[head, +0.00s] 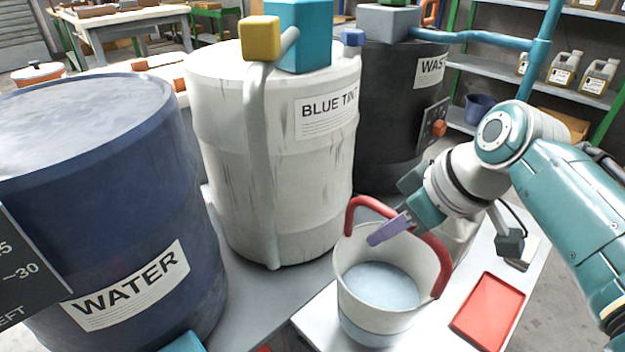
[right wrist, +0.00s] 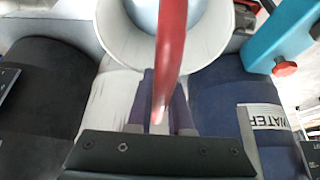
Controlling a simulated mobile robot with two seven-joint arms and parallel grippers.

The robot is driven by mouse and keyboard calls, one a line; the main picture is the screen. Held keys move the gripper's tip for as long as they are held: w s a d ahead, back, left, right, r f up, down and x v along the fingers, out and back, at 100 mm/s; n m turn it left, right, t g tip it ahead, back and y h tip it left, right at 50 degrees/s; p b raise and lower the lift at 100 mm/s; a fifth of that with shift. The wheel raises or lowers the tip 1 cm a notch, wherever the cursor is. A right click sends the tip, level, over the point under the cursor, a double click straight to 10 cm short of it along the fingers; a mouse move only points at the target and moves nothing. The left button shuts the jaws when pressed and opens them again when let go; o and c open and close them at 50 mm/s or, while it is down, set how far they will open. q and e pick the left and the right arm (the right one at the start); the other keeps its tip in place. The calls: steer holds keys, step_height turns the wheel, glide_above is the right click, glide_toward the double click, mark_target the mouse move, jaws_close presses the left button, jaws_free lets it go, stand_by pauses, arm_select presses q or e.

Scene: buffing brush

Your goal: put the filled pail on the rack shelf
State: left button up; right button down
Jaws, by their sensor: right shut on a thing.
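The pail (head: 362,310) is pale and translucent, with light blue liquid inside and a red arched handle (head: 437,262). It stands upright at the front centre, over the white bench; I cannot tell if its bottom touches it. My right gripper (head: 390,228), with purple fingers, is shut on the handle. In the right wrist view the handle (right wrist: 172,50) runs between the fingers, and the pail's rim (right wrist: 110,45) shows behind it. The rack shelf (head: 490,72) is grey with green posts, at the back right. My left gripper is not in view.
A blue WATER drum (head: 100,180), a white BLUE TINT drum (head: 225,150) and a black drum (head: 385,120) stand left and behind. A red tray (head: 488,310) lies right of the pail. Jugs (head: 563,70) and a dark blue pail (head: 479,108) are on the rack.

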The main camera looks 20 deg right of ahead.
steer(key=shift+w+f+b, duration=0.1)
steer(key=shift+f+b, duration=0.85)
steer(key=shift+f, duration=1.1)
steer(key=shift+f, duration=0.15)
steer(key=c, duration=0.8)
jaws_free()
steer(key=shift+f, duration=0.1)
steer(key=shift+c, duration=0.2)
